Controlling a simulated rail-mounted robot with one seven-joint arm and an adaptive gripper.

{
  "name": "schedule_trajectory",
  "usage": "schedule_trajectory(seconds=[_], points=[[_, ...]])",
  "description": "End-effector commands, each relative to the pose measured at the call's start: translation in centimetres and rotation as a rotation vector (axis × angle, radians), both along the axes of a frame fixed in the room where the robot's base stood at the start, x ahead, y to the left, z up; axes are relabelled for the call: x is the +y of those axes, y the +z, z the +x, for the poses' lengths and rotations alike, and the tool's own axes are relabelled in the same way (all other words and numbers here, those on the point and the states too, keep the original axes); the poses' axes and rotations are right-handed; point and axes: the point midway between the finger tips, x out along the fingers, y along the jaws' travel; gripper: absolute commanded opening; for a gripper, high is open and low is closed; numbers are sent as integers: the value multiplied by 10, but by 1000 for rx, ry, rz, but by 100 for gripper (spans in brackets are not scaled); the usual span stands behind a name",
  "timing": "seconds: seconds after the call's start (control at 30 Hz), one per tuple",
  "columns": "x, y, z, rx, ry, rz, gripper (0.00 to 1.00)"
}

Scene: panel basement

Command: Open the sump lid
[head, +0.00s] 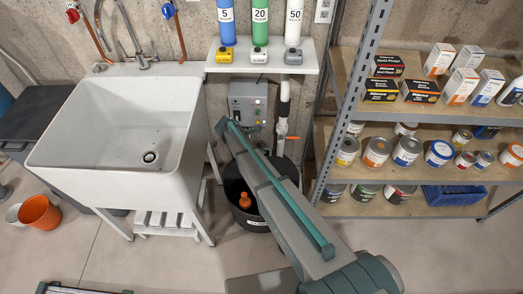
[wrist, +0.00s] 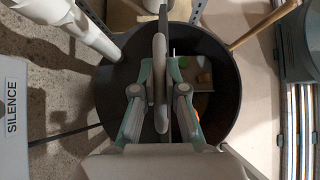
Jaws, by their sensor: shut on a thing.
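The black round sump pit (head: 262,222) stands on the floor below the control box, with a label on its front. Its opening is dark and an orange float (head: 244,201) shows inside. In the wrist view the pit's rim (wrist: 237,100) surrounds my gripper (wrist: 160,90). The gripper's two fingers are shut on a narrow, pale upright piece (wrist: 160,62), which looks like the lid's handle. A dark lid part (wrist: 125,80) seems to fill the left half; the right half shows the pit's inside. In the head view my arm hides the gripper and the lid.
The white sink (head: 120,135) is left of the pit, and a shelf (head: 420,120) with cans and boxes is on the right. A white pipe (head: 283,105) rises behind the pit beside the grey control box (head: 247,102). A wooden handle (wrist: 263,25) leans over the pit's rim.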

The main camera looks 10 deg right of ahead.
Motion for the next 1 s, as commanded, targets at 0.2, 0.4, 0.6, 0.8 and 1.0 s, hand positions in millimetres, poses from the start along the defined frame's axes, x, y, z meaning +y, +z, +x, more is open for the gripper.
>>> schedule_trajectory(seconds=[0.2, 0.4, 0.6, 0.8, 1.0], points=[[1, 0, 0, -2, 1, 1, 14], [0, 0, 0, -1, 1, 1, 37], [0, 0, 0, 0, 0, 1, 37], [5, 5, 1, -1, 1, 0, 37], [22, 23, 5, -3, 1, 1, 37]])
